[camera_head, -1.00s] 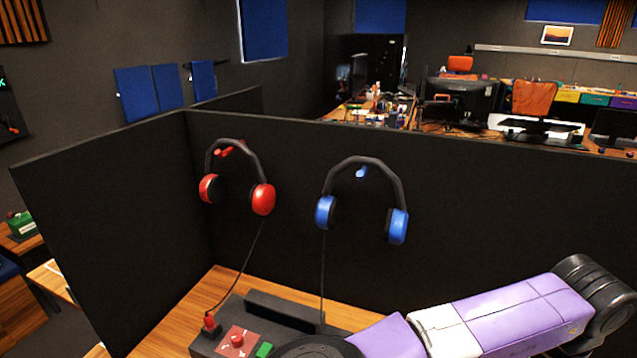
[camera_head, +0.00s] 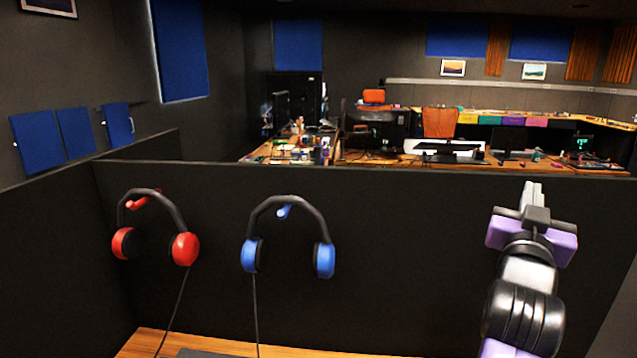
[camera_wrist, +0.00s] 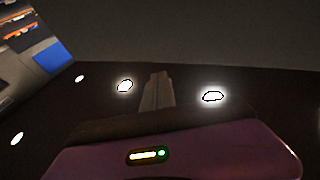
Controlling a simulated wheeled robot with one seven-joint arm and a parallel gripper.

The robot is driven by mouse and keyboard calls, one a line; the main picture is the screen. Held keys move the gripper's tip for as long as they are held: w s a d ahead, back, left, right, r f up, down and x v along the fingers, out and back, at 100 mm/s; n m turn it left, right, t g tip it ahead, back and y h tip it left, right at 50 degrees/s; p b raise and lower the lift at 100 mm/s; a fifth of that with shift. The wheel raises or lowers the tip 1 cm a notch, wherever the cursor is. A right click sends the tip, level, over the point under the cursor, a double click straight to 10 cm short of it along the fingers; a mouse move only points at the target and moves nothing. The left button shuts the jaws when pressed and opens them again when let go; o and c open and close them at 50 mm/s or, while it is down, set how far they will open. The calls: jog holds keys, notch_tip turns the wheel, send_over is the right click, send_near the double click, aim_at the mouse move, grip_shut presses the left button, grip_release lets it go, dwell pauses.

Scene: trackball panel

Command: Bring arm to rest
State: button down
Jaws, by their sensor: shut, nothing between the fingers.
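My gripper (camera_head: 531,193) is raised at the right of the head view, pointing up in front of the dark partition, its fingers together and empty. My purple and grey arm runs down from it to the bottom edge. In the wrist view the closed fingers (camera_wrist: 157,90) point toward a dark ceiling with bright lamps. The gripper touches nothing that I can see.
Red headphones (camera_head: 155,228) and blue headphones (camera_head: 288,237) hang on the dark partition (camera_head: 400,250), left of my arm, with cords running down. A wooden desk (camera_head: 140,343) shows at the bottom left. Desks and chairs stand beyond the partition.

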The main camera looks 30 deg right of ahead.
jog(key=w+a+n+t+y, duration=0.3)
jog(key=a+n+t+y, duration=0.2)
jog(key=a+n+t, duration=0.6)
jog(key=s+a+f+n+t+y, duration=0.2)
jog(key=a+f+n+y, duration=0.2)
jog(key=a+f+y, duration=0.65)
jog(key=s+a+f+g+y, duration=0.1)
jog(key=s+a+f+g, duration=0.1)
jog(key=s+a+f, duration=0.3)
jog(key=s+a+f+m+g+y, duration=0.1)
jog(key=s+a+f+g, duration=0.2)
jog(key=s+f, duration=0.6)
jog(key=s+a+f+m+g+y, duration=0.1)
jog(key=s+a+f+g, duration=0.2)
jog(key=s+a+f, duration=0.4)
jog(key=s, duration=0.5)
jog(key=shift+s, duration=0.25)
